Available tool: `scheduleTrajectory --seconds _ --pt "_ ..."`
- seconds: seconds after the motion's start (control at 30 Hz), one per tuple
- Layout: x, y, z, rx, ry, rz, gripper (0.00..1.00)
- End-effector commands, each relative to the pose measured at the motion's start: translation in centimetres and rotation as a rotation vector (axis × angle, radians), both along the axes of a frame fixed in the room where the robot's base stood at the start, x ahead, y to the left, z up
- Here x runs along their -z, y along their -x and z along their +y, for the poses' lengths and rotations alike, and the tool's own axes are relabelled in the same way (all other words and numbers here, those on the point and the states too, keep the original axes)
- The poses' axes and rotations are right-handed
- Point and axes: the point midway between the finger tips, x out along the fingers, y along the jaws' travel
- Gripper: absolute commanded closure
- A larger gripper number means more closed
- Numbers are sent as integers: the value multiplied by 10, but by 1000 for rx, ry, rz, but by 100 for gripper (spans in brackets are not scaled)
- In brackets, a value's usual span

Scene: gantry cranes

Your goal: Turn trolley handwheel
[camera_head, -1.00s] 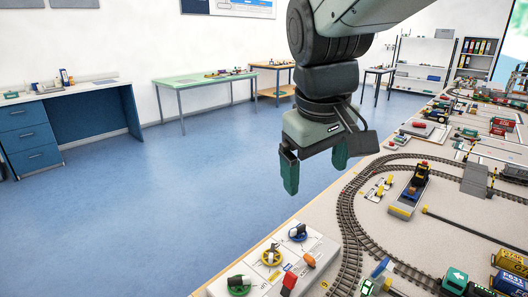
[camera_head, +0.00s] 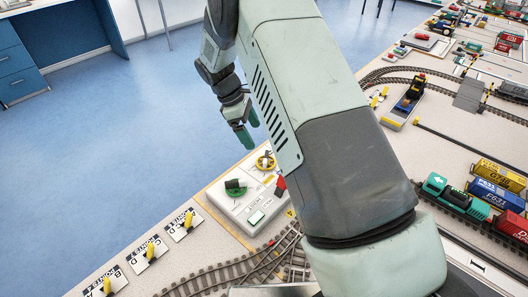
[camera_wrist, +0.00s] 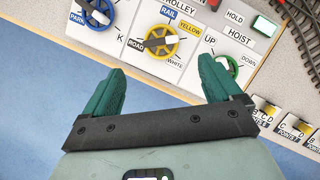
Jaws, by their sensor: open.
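The trolley handwheel (camera_wrist: 160,40) is a yellow wheel with a pale bar across its hub, on a white control panel. Labels around it in the wrist view read RAIL, ROAD, YELLOW and WHITE, with TROLLEY above. It also shows as a small yellow wheel (camera_head: 265,162) near the panel's far end in the head view. My gripper (camera_wrist: 163,68) is open and empty. In the wrist view its two green fingers point towards the panel, with the yellow wheel framed between and beyond their tips. In the head view my gripper (camera_head: 249,128) hangs just beyond the wheel, apart from it.
A blue wheel (camera_wrist: 94,12) and a green wheel (camera_wrist: 222,72) flank the yellow one, close to my fingers. Yellow switches (camera_head: 150,250) line the table edge; tracks lie right.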

Motion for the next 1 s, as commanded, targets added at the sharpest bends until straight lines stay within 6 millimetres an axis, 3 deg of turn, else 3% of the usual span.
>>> scheduleTrajectory --seconds 0.5,0.7,1.0 --pt "81 7 -34 4 1 2 8" --pt "93 8 -39 4 0 1 8" --pt "94 8 -39 4 0 -1 12"
